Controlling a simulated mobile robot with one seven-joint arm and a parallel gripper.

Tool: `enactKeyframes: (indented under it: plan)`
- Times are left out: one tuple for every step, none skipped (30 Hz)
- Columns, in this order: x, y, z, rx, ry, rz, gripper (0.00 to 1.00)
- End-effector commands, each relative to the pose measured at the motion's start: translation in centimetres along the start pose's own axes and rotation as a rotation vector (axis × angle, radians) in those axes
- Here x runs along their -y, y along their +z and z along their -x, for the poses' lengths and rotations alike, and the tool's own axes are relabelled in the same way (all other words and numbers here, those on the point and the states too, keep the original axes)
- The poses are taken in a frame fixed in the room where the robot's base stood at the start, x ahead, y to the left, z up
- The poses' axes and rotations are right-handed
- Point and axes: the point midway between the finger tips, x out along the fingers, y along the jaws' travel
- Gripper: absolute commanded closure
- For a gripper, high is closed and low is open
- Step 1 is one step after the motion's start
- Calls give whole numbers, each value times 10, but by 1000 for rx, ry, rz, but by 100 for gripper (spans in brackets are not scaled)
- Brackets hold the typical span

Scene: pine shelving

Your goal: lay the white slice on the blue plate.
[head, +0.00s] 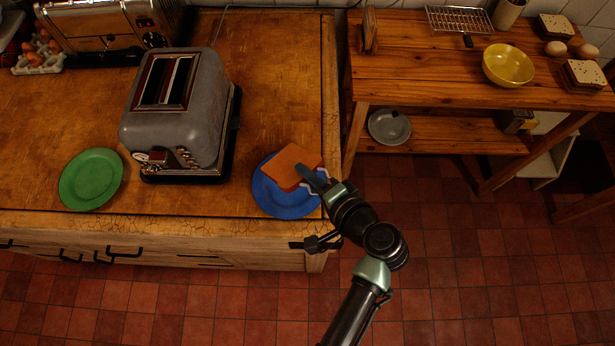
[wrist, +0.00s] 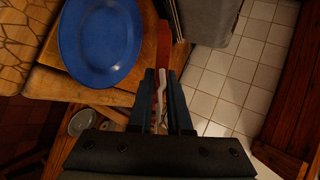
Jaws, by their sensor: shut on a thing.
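My gripper (head: 314,180) is shut on a slice (head: 288,165), over the right part of the blue plate (head: 283,203). The slice's broad face looks orange-brown in the head view, with a whitish part beside the fingers. In the wrist view the slice (wrist: 163,45) appears nearly edge-on between the fingertips (wrist: 161,76), reddish-brown with a pale part. The blue plate (wrist: 100,40) lies left of it there, with its face bare. The slice and fingers hide part of the plate in the head view. I cannot tell whether the slice touches it.
A grey toaster (head: 178,110) stands left of the blue plate, and a green plate (head: 91,179) lies farther left. The counter's front and right edges are close to the blue plate. A pine shelf (head: 420,80) at right holds a yellow bowl (head: 508,65) and eggs (head: 556,48).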

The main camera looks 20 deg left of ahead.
Motion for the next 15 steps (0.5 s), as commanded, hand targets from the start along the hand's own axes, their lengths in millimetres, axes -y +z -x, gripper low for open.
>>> enactKeyframes:
  plan:
    - [-4,0,-2,1,0,0,100]
    - [-6,1,-3,1,0,0,100]
    - [-9,1,-4,1,1,0,100]
    - [-11,1,-6,1,1,0,100]
    - [-14,1,-7,1,1,0,100]
    - [-17,1,-9,1,2,0,100]
    - [-20,1,-10,1,2,0,100]
    - [-23,2,-12,1,2,0,100]
    - [-27,2,-14,1,2,0,100]
    - [-30,2,-16,1,2,0,100]
    - [-33,2,-17,1,2,1,100]
    - [-37,2,-19,1,2,1,100]
    - [-39,3,-20,1,2,1,100]
    - [-42,3,-22,1,2,1,100]
    - [-44,3,-23,1,2,1,100]
